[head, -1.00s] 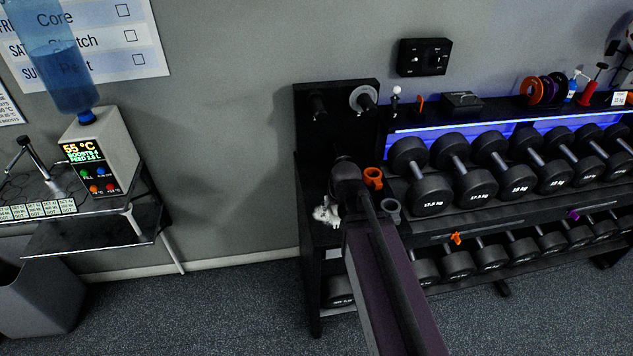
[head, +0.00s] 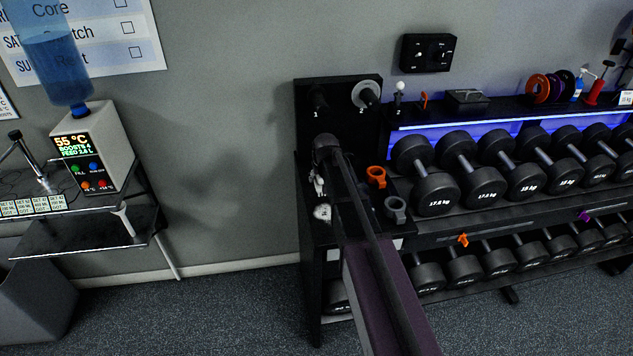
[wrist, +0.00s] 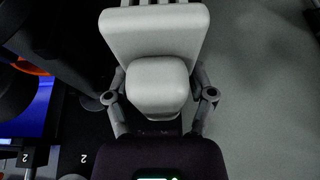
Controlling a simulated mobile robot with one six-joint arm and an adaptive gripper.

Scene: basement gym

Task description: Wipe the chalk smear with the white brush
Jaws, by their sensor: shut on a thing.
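The white brush (wrist: 153,32) fills the top middle of the wrist view, with a wide pale head and a rounded handle. My gripper (wrist: 158,84) is shut on the handle, one finger on each side. I cannot tell whether the brush touches the surface.
A black upright panel with pegs (head: 337,98) stands behind. An orange clip (head: 376,176) and a grey clip (head: 395,208) are right of my arm. Dumbbells (head: 437,195) fill the rack at right. A water dispenser (head: 92,150) stands at left, with open floor between.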

